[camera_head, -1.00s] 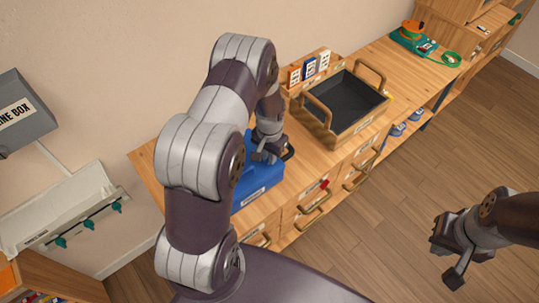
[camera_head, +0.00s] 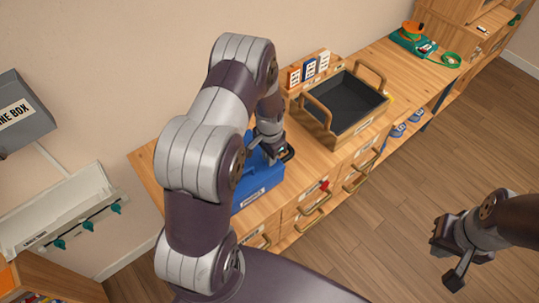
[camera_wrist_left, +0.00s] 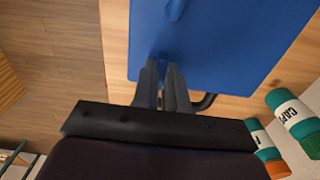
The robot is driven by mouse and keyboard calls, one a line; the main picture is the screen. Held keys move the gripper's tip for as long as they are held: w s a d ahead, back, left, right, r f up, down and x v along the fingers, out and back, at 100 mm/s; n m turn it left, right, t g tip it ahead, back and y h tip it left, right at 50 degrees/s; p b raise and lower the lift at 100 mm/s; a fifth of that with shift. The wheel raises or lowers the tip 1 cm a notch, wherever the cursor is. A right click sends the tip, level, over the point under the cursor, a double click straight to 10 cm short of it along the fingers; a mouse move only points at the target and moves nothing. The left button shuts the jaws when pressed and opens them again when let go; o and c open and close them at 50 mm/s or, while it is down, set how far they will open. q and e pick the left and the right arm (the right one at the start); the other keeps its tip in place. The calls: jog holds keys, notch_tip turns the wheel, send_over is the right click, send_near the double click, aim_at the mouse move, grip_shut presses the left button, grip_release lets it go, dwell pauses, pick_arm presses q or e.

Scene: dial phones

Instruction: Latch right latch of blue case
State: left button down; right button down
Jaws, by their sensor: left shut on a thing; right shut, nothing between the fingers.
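The blue case (camera_head: 262,178) stands on the wooden cabinet top in the head view, partly hidden behind my left arm. In the left wrist view its flat blue face (camera_wrist_left: 220,45) fills the upper middle. My left gripper (camera_head: 272,150) is at the case's edge. In the left wrist view its fingers (camera_wrist_left: 164,65) are close together on a small blue part at that edge; I cannot tell clearly whether this is the right latch. A dark curved bar (camera_wrist_left: 207,101) shows beside the fingers. My right gripper (camera_head: 452,262) is shut and empty, above the floor at the right.
A wooden tray with a dark inside (camera_head: 345,105) stands right of the case, with small cards (camera_head: 310,70) behind it. Bottles with green and white labels (camera_wrist_left: 290,112) lie near the case in the wrist view. Open floor is at the right.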

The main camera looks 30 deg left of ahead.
pick_arm(q)
jog(key=c, duration=1.2)
grip_release()
jog(key=shift+o, duration=0.2)
notch_tip(320, 180, up, 13)
jog(key=b, duration=0.2)
jog(key=shift+f, duration=0.1)
